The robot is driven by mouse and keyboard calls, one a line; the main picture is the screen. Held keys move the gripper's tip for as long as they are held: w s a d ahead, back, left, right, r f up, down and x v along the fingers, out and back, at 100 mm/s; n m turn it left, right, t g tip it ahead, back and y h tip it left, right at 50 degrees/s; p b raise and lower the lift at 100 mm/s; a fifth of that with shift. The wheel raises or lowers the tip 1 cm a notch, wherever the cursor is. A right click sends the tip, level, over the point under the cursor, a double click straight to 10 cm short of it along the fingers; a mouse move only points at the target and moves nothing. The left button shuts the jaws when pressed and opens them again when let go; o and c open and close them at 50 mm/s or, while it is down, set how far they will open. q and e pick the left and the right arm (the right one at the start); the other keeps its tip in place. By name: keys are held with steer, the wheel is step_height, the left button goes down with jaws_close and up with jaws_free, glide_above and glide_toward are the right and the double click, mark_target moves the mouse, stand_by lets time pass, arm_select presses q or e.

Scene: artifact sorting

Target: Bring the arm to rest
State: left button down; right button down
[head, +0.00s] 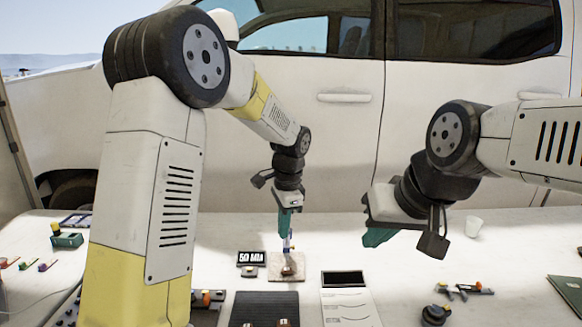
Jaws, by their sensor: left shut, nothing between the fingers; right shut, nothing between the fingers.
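My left arm comes in from the left and bends down to the middle of the table. My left gripper (287,225), with teal fingers, points straight down and is shut. It is above a small brown object (291,268) on a pale square pad (272,272). A thin blue and pale piece shows just under the fingers; I cannot tell what it is. My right gripper (378,237) comes in from the right, tilted, its teal fingers shut and empty, held above the table.
A white vehicle (340,140) stands behind. The table below my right gripper looks clear.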

arm_select(q)
steer(key=s+a+r+n+t+h, duration=0.2)
steer(key=s+a+r+n, duration=0.55)
steer(key=s+r, duration=0.35)
steer(key=s+a+r+n+t, duration=0.1)
steer(key=s+a+n, duration=0.1)
steer(key=s, duration=0.3)
steer(key=s+a+n+t+h, duration=0.1)
steer(key=s+a+n+t, duration=0.1)
steer(key=s+n, duration=0.2)
steer(key=shift+s+a+r, duration=0.35)
steer(key=shift+s, duration=0.9)
